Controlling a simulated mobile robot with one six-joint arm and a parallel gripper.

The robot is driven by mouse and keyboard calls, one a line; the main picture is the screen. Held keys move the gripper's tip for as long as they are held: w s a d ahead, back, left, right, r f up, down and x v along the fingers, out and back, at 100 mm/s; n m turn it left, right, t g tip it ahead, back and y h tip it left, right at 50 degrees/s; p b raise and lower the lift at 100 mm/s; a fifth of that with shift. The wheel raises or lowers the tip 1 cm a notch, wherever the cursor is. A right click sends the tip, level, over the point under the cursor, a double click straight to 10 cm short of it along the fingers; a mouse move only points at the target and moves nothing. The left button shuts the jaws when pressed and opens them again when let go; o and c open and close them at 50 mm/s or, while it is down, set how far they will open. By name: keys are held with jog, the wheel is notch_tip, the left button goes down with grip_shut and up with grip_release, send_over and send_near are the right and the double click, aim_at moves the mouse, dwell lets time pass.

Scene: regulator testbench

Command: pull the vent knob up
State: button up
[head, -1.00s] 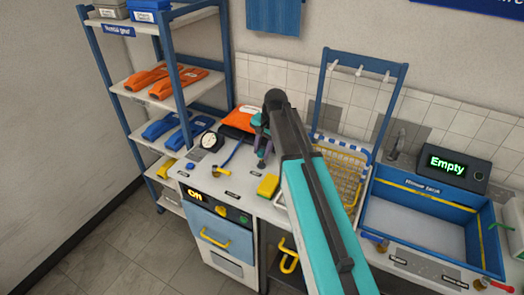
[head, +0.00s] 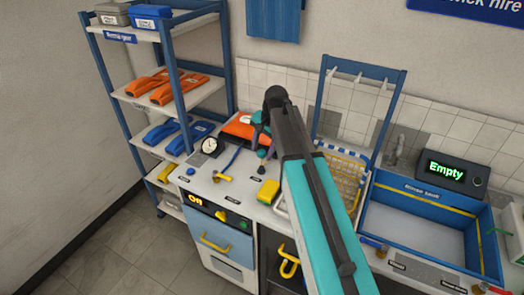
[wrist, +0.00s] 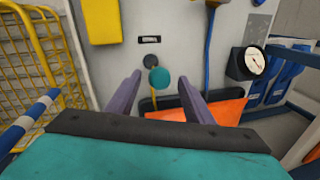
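The vent knob looks to be the round teal knob (wrist: 159,78) on the grey bench top, beside a small dark label plate. My gripper (wrist: 156,88) is open, with its two purple fingers apart on either side of the knob in the wrist view. I see a gap between the knob and each finger, and nothing is held. In the head view my gripper (head: 262,142) hangs over the back of the bench top (head: 238,187); the arm and fingers make the knob hard to make out there.
A dial gauge (head: 209,145), a blue hose with a yellow end (head: 222,177) and an orange item (head: 239,126) are near my gripper. A yellow sponge-like block (head: 268,191) lies in front. A yellow wire basket (head: 348,177) and blue sink (head: 427,194) stand to the right.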

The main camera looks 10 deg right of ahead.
jog(key=shift+a+f, duration=0.1)
dwell(0.3)
jog(key=b+v, duration=0.3)
jog(key=v, duration=1)
jog(key=shift+r+b, duration=0.35)
jog(key=shift+r, duration=0.1)
dwell(0.4)
